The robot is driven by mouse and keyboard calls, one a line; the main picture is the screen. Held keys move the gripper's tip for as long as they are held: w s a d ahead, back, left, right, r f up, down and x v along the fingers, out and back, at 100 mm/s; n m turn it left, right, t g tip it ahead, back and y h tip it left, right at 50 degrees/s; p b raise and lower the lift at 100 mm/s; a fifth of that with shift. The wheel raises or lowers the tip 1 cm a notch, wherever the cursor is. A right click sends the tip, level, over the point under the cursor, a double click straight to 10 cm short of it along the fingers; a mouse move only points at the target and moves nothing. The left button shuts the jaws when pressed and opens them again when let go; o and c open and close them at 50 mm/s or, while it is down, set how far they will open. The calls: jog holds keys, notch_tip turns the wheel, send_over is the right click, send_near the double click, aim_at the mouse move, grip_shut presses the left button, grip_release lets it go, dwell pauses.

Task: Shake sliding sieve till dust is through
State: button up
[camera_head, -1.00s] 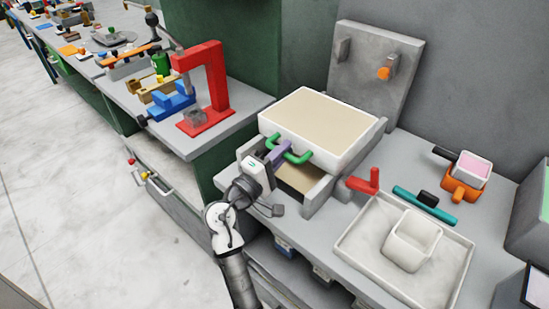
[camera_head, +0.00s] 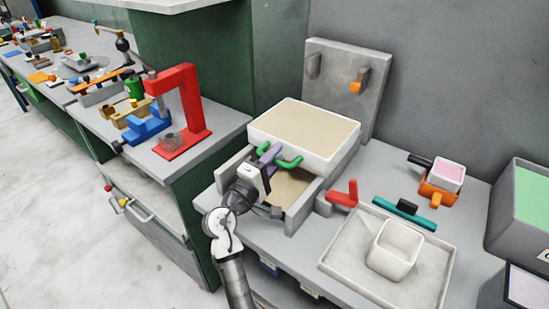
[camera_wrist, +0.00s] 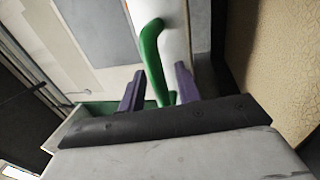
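The sieve (camera_head: 322,144) is a white box with a beige top surface and a green handle (camera_head: 291,163) on its front. It sits level between grey rails at the back of a grey frame. In front of it, a beige surface (camera_head: 290,186) shows low inside the frame. My gripper (camera_head: 268,156) is at the handle's left part. I cannot tell whether dust remains in the sieve.
Right of the frame stand a red handle (camera_head: 343,194), a teal-handled tool (camera_head: 405,213) and a tray (camera_head: 345,258) with a white cup (camera_head: 393,250). An orange holder (camera_head: 436,194) stands behind. A grey backboard (camera_head: 345,75) rises behind the sieve. A red press (camera_head: 194,110) stands left.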

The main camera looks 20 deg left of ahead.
jog(key=b+v, duration=0.4)
jog(key=v, duration=0.9)
jog(key=shift+s+a+f, duration=0.1)
jog(key=shift+s, duration=0.25)
